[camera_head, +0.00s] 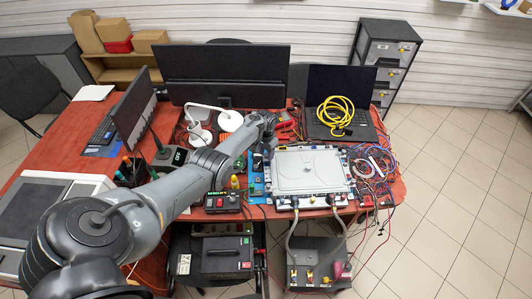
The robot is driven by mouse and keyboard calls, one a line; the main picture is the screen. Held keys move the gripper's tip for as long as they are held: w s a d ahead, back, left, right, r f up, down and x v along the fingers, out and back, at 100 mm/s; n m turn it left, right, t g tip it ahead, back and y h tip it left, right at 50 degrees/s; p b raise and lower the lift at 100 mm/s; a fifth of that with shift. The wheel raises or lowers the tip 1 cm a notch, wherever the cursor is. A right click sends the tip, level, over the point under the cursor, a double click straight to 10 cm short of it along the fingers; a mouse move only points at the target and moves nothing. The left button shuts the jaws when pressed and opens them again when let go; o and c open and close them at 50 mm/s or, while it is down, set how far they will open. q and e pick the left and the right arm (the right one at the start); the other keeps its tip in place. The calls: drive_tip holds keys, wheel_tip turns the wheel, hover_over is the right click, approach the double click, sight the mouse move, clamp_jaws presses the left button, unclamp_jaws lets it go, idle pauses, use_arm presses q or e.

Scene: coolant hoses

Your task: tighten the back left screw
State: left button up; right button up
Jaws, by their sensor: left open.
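A flat light-grey housing (308,170) with a raised lid lies near the right end of the red-brown table (75,145). Small fittings line its edges. The back left screw is too small to make out. My left arm comes in from the lower left, and my left gripper (270,128) is just behind and left of the housing's back left corner. It is open; its fingertips are small and partly hidden, and I cannot tell whether they touch anything. My right gripper is out of view. Two grey hoses hang from the housing's front edge.
A wide monitor (225,65) stands behind the gripper. A laptop (337,115) with a coiled yellow cable (337,112) is behind the housing. Loose wires (375,165) crowd its right side. A control box (222,202) with buttons sits front left. Floor at right is clear.

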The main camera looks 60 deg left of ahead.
sight(266, 155)
use_arm(q)
wheel_tip(266, 155, up, 10)
drive_tip(key=p, duration=0.4)
drive_tip(key=shift+r, duration=0.2)
drive_tip(key=s+d+m+t+y, duration=0.1)
drive_tip(key=s+d+m, duration=0.1)
drive_tip(key=s+d, duration=0.6)
drive_tip(key=s+d+m+t, duration=0.1)
drive_tip(key=s+d, duration=0.3)
drive_tip(key=d, duration=0.9)
drive_tip(key=s+d+m+t+y, duration=0.1)
drive_tip(key=s+d+m, duration=0.1)
drive_tip(key=s+d, duration=0.6)
drive_tip(key=s+d+r+h+p, duration=0.1)
drive_tip(key=s+d+r, duration=0.1)
drive_tip(key=d+r, duration=0.25)
drive_tip(key=s+d+r+h, duration=0.1)
drive_tip(key=s+d+r, duration=0.2)
drive_tip(key=d, duration=0.3)
wheel_tip(266, 155, up, 17)
drive_tip(key=p, duration=1.7)
drive_tip(key=shift+w+a+t, duration=0.2)
drive_tip(key=shift+w+t, duration=0.1)
